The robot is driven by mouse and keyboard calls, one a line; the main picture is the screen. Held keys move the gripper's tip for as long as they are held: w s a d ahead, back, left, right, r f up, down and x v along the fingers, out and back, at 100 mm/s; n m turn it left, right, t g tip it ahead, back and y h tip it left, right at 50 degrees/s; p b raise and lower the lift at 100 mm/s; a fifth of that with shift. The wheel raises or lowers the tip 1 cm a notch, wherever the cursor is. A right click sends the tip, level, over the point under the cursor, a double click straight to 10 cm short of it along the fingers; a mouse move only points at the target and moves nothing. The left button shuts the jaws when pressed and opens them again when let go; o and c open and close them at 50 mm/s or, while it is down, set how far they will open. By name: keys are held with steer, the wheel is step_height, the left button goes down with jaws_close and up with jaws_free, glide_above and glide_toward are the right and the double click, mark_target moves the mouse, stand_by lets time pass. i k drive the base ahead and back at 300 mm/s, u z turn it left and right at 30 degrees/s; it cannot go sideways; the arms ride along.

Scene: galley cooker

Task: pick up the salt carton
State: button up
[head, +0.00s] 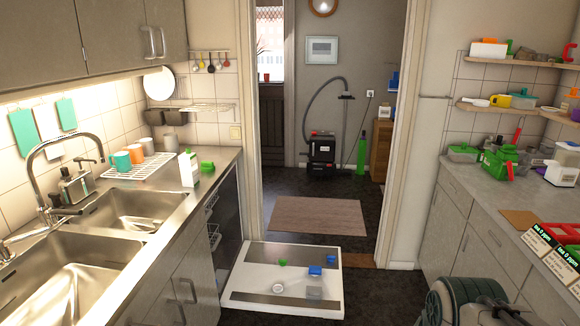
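A white carton with green on it (188,168) stands upright near the far end of the left counter (222,160), at the right end of a white dish rack. It looks like the salt carton, but its label is too small to read. A small green object (207,167) lies just to its right. Part of my arm shows at the lower right, far from this carton. My gripper's fingertips cannot be made out in the head view.
A sink (140,208) and cups on a rack (150,172) are left of the carton. A low white tray-like panel (240,300) with small items lies on the floor below. The right counter (462,186) is crowded.

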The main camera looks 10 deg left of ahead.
mark_target(187, 162)
steer(key=u, duration=0.25)
steer(key=i, duration=1.55)
steer(key=u, duration=1.4)
steer(key=i, duration=1.25)
steer(key=u, duration=0.75)
